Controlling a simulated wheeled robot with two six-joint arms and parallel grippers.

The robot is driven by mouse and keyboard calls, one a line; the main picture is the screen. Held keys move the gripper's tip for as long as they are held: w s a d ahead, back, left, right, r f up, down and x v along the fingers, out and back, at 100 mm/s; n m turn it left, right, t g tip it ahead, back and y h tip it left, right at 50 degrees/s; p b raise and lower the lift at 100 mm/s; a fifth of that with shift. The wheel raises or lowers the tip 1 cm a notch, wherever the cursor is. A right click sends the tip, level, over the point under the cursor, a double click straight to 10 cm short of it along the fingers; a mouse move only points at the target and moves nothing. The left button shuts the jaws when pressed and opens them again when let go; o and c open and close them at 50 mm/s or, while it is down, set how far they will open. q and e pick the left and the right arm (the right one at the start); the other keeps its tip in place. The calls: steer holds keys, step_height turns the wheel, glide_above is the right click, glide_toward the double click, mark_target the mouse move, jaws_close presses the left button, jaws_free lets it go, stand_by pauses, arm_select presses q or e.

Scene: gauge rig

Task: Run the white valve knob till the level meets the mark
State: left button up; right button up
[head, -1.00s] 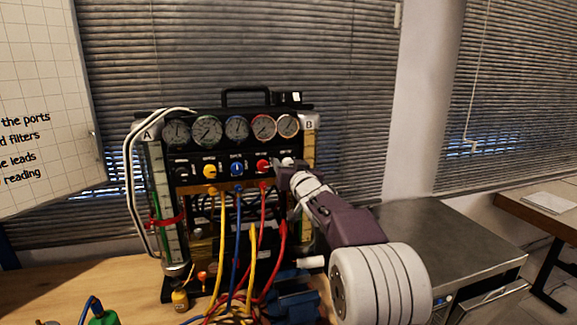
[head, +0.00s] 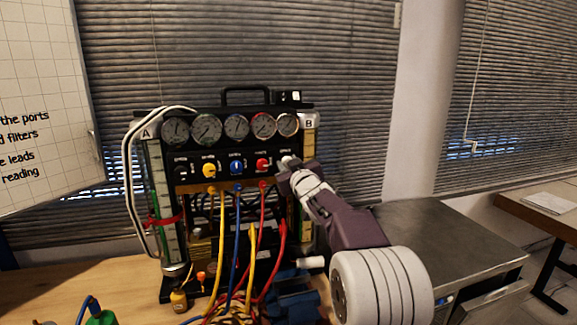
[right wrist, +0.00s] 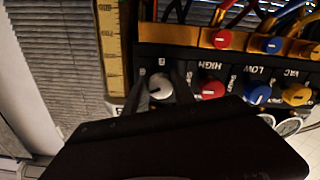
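The white valve knob (head: 287,160) is at the right end of the knob row on the black gauge panel (head: 222,161). In the right wrist view the knob (right wrist: 160,87) sits between the two dark fingers of my right gripper (right wrist: 162,84), which look closed against its sides. The right gripper also shows in the head view (head: 285,168). Column A (head: 155,190) has a green scale and a red band (head: 165,219). Column B (head: 308,150) has a yellow scale, partly hidden by my right arm. I cannot make out the liquid levels. My left gripper is out of view.
A red knob (head: 263,165) is close beside the white one, with blue (head: 236,167) and yellow (head: 209,170) knobs further left. Several gauges sit above. Coloured leads (head: 240,250) hang in front. A grey metal box (head: 440,250) stands at the right.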

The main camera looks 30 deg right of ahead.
steer(key=o, duration=0.3)
steer(key=shift+o, duration=0.2)
steer(key=shift+s, duration=0.15)
steer(key=v, duration=0.9)
steer(key=shift+b, duration=0.3)
steer(key=shift+a, duration=0.1)
stand_by(0.8)
